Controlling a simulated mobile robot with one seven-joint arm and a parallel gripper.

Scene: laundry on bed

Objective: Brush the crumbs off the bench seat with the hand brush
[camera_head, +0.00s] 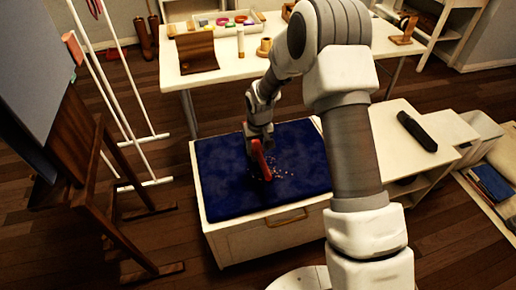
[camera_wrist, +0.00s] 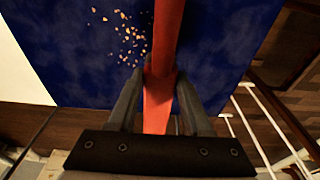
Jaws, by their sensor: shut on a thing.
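The bench seat (camera_head: 225,185) is a dark blue cushion on a white chest, and it fills much of the wrist view (camera_wrist: 75,75). Several tan crumbs (camera_head: 284,170) lie scattered near the middle of the cushion. In the wrist view the crumbs (camera_wrist: 130,38) lie just left of the brush. The red hand brush (camera_head: 262,160) is held over the cushion, and its handle (camera_wrist: 160,95) runs between my fingers. My gripper (camera_wrist: 160,88) is shut on it; in the head view the gripper (camera_head: 257,140) is above the seat. The bristles are hidden.
A white table (camera_head: 225,70) with craft items stands behind the bench. A low white side table (camera_head: 440,130) with a dark object (camera_head: 417,131) is at the right. A wooden easel (camera_head: 95,180) and a white rack (camera_head: 150,140) stand at the left.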

